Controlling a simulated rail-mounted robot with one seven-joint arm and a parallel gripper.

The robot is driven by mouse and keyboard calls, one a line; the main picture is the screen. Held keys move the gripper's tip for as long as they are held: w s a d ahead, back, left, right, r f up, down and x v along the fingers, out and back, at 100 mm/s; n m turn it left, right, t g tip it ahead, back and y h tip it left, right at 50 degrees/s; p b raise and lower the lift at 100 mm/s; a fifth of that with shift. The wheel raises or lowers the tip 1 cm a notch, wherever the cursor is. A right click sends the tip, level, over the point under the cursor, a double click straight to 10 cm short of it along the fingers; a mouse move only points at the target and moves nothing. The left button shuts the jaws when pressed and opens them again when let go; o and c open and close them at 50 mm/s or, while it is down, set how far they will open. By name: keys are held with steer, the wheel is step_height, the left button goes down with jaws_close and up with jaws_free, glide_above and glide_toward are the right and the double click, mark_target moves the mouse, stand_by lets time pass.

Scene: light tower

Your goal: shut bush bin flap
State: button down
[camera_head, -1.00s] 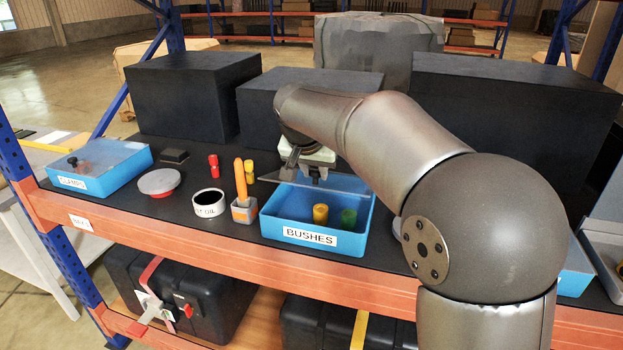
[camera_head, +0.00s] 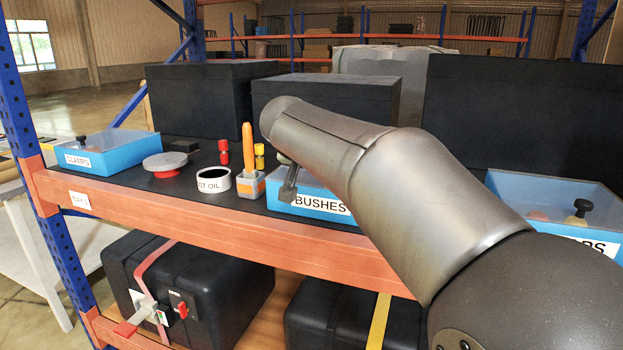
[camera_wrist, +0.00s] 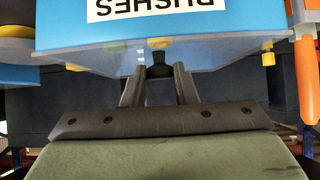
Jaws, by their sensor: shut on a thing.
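The blue BUSHES bin (camera_head: 310,200) stands on the shelf, partly hidden behind my arm in the head view. In the wrist view its blue front wall (camera_wrist: 60,22) and label show upside down. The clear flap (camera_wrist: 225,52) lies low along the bin's top rim; I cannot tell whether it is fully down. A dark knob (camera_wrist: 158,66) on the flap's front edge sits between my fingertips. My gripper (camera_head: 289,182) is at the bin's front, shut on this knob; it also shows in the wrist view (camera_wrist: 158,78).
Left of the bin are an orange-handled tool in a holder (camera_head: 249,165), a white oil tin (camera_head: 214,180), a round-lidded tin (camera_head: 166,163) and the CLAMPS bin (camera_head: 105,152). Another clear-lidded bin (camera_head: 545,200) is at the right. Dark boxes (camera_head: 330,105) stand behind.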

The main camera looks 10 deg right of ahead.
steer(key=shift+f, duration=0.25)
steer(key=c, duration=1.1)
jaws_free()
steer(key=shift+c, duration=0.2)
steer(key=shift+s+r, duration=0.1)
steer(key=shift+r, duration=0.1)
steer(key=p+v, duration=0.1)
steer(key=v, duration=1.6)
steer(key=shift+s, duration=0.2)
steer(key=shift+f+p, duration=0.2)
steer(key=shift+p, duration=0.1)
